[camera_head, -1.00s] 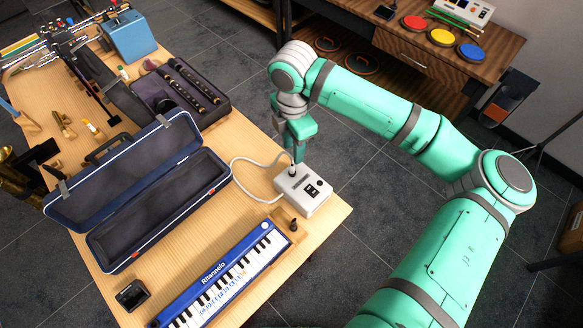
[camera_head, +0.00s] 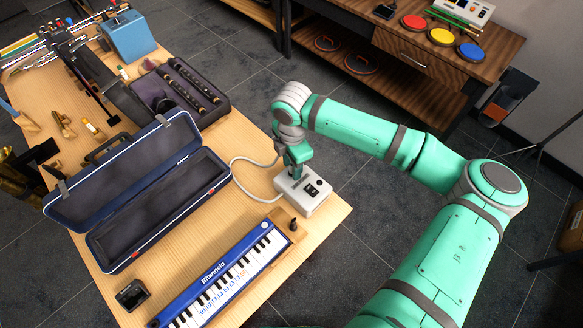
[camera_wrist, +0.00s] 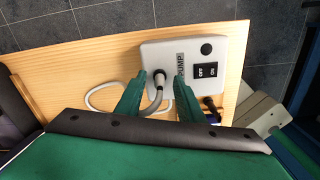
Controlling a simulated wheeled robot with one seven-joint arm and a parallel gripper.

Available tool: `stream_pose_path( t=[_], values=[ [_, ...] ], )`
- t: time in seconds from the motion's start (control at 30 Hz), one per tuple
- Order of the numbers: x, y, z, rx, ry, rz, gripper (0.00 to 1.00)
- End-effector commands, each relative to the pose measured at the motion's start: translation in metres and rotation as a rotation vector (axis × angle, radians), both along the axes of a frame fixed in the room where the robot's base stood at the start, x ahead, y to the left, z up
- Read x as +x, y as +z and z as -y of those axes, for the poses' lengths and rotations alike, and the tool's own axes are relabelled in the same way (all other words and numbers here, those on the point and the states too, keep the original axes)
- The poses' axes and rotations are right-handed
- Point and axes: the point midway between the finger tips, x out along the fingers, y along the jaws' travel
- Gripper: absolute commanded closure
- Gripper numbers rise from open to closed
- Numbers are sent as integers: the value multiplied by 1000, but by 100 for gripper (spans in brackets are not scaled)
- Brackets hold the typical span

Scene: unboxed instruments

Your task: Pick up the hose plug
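The hose plug (camera_wrist: 158,79) is a dark end on a grey hose, and it sits in the socket of the white pump box (camera_wrist: 217,78). In the head view the pump box (camera_head: 315,195) stands near the right edge of the table. My gripper (camera_head: 296,172) is right above the box's left part and hides the plug there. In the wrist view my gripper (camera_wrist: 160,78) is open, with one green finger on each side of the plug and hose. A gap shows on both sides, so I see no grip on the plug.
The white hose (camera_head: 240,170) loops left of the pump. A blue melodica (camera_head: 225,280) lies in front, with a small dark mouthpiece (camera_head: 292,224) near it. An open navy case (camera_head: 150,205) and a flute case (camera_head: 215,118) lie to the left.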

Motion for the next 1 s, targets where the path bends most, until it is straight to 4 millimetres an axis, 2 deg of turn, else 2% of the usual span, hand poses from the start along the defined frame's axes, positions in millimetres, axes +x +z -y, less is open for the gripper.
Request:
stream_pose_path(
  t=[0.1, 0.23, 0.27, 0.73, 0.97, 1.0],
  values=[
    [0, 0, 0, 0, 0, 0, 65],
    [0, 0, 0, 0, 0, 0, 96],
    [0, 0, 0, 0, 0, 0, 100],
    [1, 6, 0, 1, 0, 2, 100],
    [1, 34, 0, 1, 0, 3, 100],
    [-6, 40, 0, 0, 2, 2, 100]
  ],
)
